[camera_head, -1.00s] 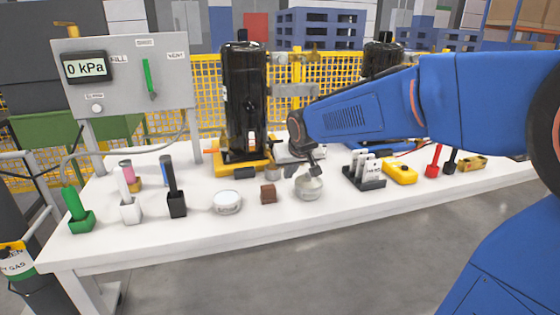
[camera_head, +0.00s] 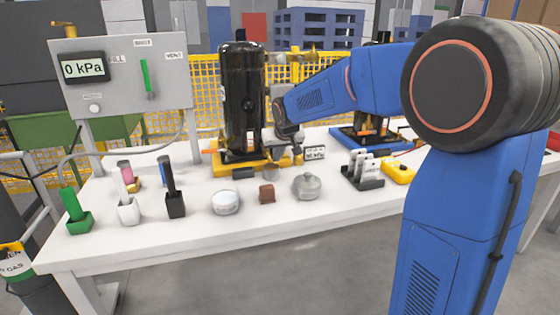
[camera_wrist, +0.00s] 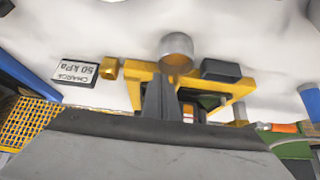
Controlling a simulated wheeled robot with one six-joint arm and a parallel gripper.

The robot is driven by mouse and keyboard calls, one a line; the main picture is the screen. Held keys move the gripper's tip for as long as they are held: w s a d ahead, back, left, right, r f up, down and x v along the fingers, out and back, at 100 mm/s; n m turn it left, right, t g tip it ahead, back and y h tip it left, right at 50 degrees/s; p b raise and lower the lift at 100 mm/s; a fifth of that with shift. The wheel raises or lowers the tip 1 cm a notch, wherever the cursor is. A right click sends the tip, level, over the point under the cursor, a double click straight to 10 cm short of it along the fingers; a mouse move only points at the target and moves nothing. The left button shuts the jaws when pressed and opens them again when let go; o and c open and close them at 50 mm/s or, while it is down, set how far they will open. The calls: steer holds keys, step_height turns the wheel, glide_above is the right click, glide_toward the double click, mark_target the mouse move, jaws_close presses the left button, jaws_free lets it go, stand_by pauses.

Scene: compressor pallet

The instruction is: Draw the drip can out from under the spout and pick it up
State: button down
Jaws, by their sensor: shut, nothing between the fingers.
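The drip can (camera_head: 271,172) is a small grey metal cylinder at the front edge of the yellow pallet (camera_head: 225,168), below the black compressor (camera_head: 243,100). In the wrist view the can (camera_wrist: 176,48) stands just beyond my fingertips, upper middle, beside the yellow frame. My gripper (camera_head: 298,158) is to the right of the can in the head view, pointing down. In the wrist view its fingers (camera_wrist: 158,80) are together and empty, apart from the can as far as I can tell. I cannot make out the spout clearly.
A black block (camera_head: 243,173) sits close left of the can. A sign reading 50 kPa (camera_head: 314,153) stands to the right. A grey lidded pot (camera_head: 308,186), brown block (camera_head: 267,193) and round tin (camera_head: 226,202) stand in front. Some bare white table (camera_head: 290,230) lies along the front edge.

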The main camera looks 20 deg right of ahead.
steer(key=shift+s+f, duration=0.15)
steer(key=shift+f, duration=0.65)
steer(key=shift+s+f, duration=0.1)
steer(key=shift+s, duration=0.05)
steer(key=shift+s+f, duration=0.1)
steer(key=shift+s, duration=3.05)
steer(key=shift+r, duration=0.8)
steer(key=shift+w, duration=0.1)
